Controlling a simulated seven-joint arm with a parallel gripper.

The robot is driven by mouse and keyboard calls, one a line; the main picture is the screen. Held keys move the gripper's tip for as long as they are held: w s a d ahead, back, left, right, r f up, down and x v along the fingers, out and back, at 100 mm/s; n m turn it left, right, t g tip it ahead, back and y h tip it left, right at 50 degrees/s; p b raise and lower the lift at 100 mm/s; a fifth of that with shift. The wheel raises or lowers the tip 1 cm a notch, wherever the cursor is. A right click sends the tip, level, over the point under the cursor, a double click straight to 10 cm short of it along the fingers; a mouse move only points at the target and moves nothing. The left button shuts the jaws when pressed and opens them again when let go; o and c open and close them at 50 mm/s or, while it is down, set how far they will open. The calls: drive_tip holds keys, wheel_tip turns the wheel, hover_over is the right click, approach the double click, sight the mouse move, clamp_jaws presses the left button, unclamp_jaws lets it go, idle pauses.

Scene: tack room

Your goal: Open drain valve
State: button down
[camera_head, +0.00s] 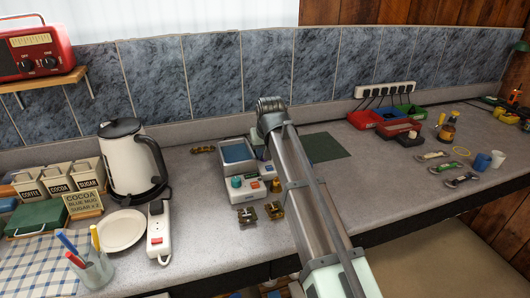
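My gripper does not show.
A kettle (130,165), a white power strip (158,238), a plate (121,230) and a cup of pens (93,270) stand to the left. A dark green mat (325,147) lies behind my arm. Red, green and blue bins (364,120) stand at the back right.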

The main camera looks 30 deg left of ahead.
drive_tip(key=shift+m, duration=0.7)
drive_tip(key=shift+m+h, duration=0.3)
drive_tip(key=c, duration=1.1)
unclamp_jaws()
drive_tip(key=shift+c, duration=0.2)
